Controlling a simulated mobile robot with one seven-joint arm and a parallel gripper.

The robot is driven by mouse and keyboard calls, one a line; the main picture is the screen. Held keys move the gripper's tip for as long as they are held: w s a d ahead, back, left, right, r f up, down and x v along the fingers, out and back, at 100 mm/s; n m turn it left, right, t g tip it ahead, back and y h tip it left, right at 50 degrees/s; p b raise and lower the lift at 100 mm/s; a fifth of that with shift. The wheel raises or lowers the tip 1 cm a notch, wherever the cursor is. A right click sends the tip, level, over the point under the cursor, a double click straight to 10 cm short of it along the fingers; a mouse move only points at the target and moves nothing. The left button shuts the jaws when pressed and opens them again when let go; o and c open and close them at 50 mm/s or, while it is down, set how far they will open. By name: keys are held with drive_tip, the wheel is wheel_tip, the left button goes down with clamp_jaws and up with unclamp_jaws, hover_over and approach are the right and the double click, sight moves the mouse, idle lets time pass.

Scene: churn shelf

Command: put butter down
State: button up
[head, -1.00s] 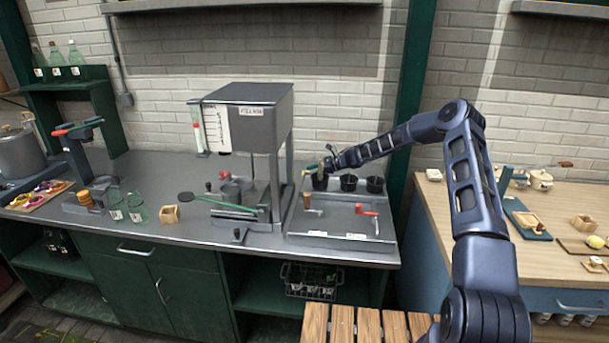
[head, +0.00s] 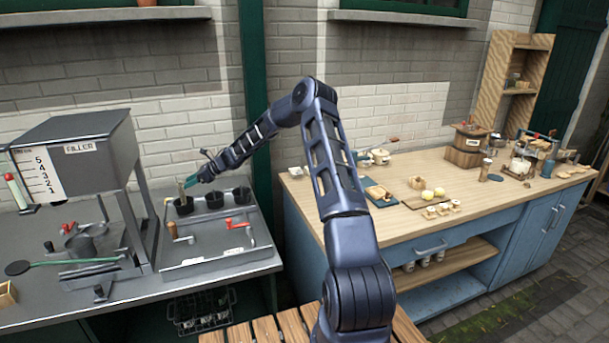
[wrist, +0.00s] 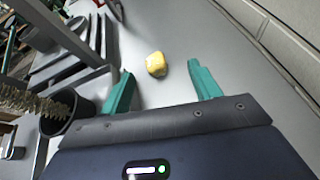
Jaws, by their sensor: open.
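A small yellow lump, apparently the butter (wrist: 156,64), rests on the grey metal counter (wrist: 165,20) in the wrist view. My gripper (wrist: 159,72) is open, its two teal fingers apart on either side of the lump; I see no contact with it. In the head view my gripper (head: 190,182) is low over the back of the grey counter, close to a row of black cups (head: 214,198). The butter cannot be made out there.
A black cup with a brush (wrist: 62,108) is just left of my gripper in the wrist view. The grey filler machine (head: 75,150) stands left. A tray with a red crank (head: 238,226) lies in front of the cups. A wooden worktop (head: 480,215) stands right.

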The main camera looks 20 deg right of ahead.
drive_tip(key=s+d+r+m+t+h, duration=0.1)
drive_tip(key=d+r+m+t+h, duration=0.3)
drive_tip(key=r+m, duration=0.35)
drive_tip(key=s+d+r+m+t+h, duration=0.15)
drive_tip(key=d+r+m+t, duration=0.25)
drive_tip(key=d+r+m, duration=0.4)
drive_tip(key=s+d+r+m+t+h, duration=0.1)
drive_tip(key=s+d+r+m+h, duration=0.7)
drive_tip(key=s+d+r+m, duration=0.5)
drive_tip(key=s+d+m+g+h, duration=0.1)
drive_tip(key=s+d+m, duration=0.45)
drive_tip(key=s, duration=0.45)
drive_tip(key=s+d+m+g+h, duration=0.2)
drive_tip(key=s+d+m, duration=0.2)
drive_tip(key=s+m, duration=0.4)
drive_tip(key=s+f+m+g+y, duration=0.1)
drive_tip(key=s+m, duration=0.3)
drive_tip(key=s, duration=0.7)
drive_tip(key=s+f+m+g+y, duration=0.2)
drive_tip(key=s+m, duration=0.3)
drive_tip(key=s, duration=0.6)
drive_tip(key=shift+s+f, duration=0.15)
drive_tip(key=shift+f, duration=0.7)
